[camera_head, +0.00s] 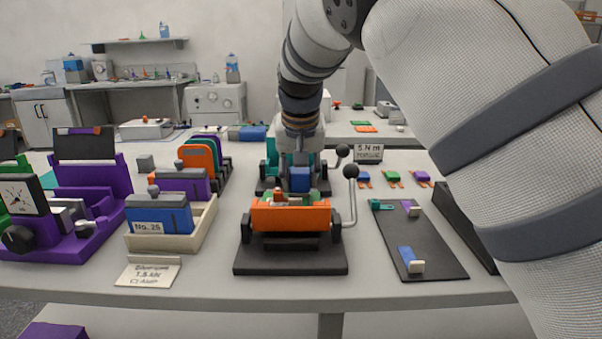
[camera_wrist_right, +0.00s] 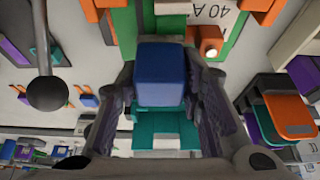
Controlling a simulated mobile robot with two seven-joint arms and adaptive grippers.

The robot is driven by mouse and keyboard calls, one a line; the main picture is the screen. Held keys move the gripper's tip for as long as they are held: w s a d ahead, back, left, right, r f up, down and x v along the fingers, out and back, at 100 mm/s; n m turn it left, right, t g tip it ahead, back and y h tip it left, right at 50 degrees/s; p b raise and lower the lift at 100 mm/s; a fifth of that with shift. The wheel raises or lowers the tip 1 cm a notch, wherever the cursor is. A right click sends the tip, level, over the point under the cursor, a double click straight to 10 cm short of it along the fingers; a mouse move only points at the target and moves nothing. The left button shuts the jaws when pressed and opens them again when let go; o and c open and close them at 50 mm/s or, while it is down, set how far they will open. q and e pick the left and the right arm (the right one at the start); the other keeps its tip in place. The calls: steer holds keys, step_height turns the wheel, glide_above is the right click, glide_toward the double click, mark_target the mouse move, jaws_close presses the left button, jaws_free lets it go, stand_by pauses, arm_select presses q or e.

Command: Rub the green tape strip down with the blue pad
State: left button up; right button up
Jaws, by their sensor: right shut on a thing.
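My right gripper (camera_head: 300,168) points down behind the front clamp fixture (camera_head: 290,218), which has an orange body. It is shut on a blue block, the blue pad (camera_head: 300,180), also large between the fingers in the right wrist view (camera_wrist_right: 162,75). Green pieces (camera_head: 315,195) show on top of the front fixture; in the wrist view a green surface (camera_wrist_right: 238,42) lies near a "40 A" label. I cannot tell which green piece is the tape strip, or whether the pad touches anything. My left gripper is out of view.
A teal fixture (camera_wrist_right: 165,127) stands behind the pad. Ball-ended levers (camera_head: 351,172) rise to its right. A black mat (camera_head: 432,245) holds a blue strip (camera_head: 406,254), a purple one and a teal piece (camera_head: 380,205). Blue No. 25 box (camera_head: 160,216) stands left.

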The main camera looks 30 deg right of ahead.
steer(key=shift+s+a+f, duration=0.1)
steer(key=shift+s+f, duration=0.05)
steer(key=shift+r, duration=3.1)
